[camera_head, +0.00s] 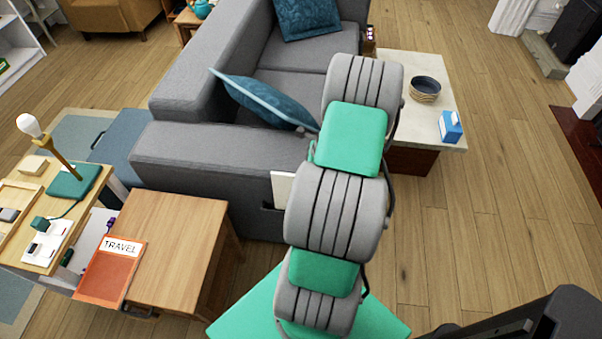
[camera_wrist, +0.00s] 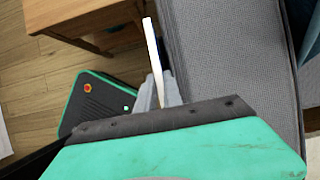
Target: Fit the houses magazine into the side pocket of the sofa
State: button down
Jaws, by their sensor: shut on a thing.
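A thin pale magazine, seen edge-on in the wrist view (camera_wrist: 152,45), is held upright between the fingers of my gripper (camera_wrist: 160,92). Its title is not readable, so I cannot tell that it is the houses one. In the head view a pale corner of it (camera_head: 282,186) shows beside the outer side of the sofa's near arm. The grey sofa (camera_head: 215,150) has a dark edge (camera_head: 268,207) just below that corner, which may be the side pocket. My arm hides my gripper and most of this spot. I cannot tell whether the magazine is inside the pocket.
A wooden side table (camera_head: 185,235) stands left of my arm with an orange TRAVEL magazine (camera_head: 110,268) at its left edge. A desk with a lamp (camera_head: 62,155) is farther left. Floor at right is clear.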

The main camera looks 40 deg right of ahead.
notch_tip(320, 180, down, 7)
jog(key=b, duration=0.4)
jog(key=shift+r, duration=0.2)
dwell(1.7)
jog(key=c, duration=1.4)
grip_release()
jog(key=shift+r, duration=0.1)
jog(key=shift+c, duration=0.2)
jog(key=shift+o, duration=0.2)
jog(key=shift+d, duration=0.1)
jog(key=v, duration=0.7)
jog(key=shift+s+r, duration=0.1)
jog(key=shift+r, duration=0.1)
jog(key=shift+s+r, duration=0.1)
jog(key=shift+r, duration=0.1)
jog(key=shift+f, duration=0.1)
